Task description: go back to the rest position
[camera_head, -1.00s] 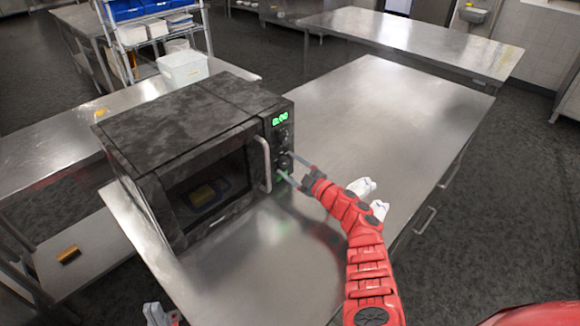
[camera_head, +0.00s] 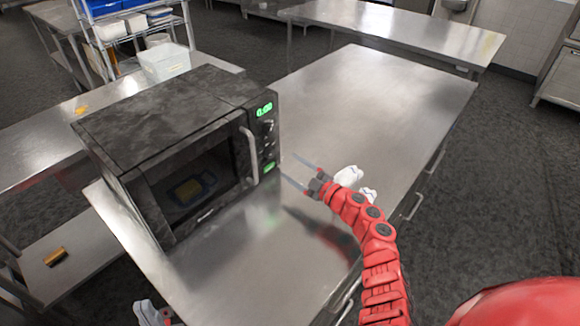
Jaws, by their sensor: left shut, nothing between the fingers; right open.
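My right gripper (camera_head: 291,170) is open and empty, with its two thin fingers apart. It hovers above the steel table, just right of the microwave's (camera_head: 165,120) control panel, and does not seem to touch it. My red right arm runs down to the lower right. My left gripper (camera_head: 150,313) shows only in part at the bottom left edge, near the table's front, and holds nothing visible. The microwave door is shut.
The steel table (camera_head: 360,100) is clear right of the microwave. Another steel table (camera_head: 400,30) stands behind. A shelf rack with blue bins (camera_head: 103,8) and a whitish container (camera_head: 163,62) are at the back left. A yellow-brown object (camera_head: 56,256) lies on the lower left shelf.

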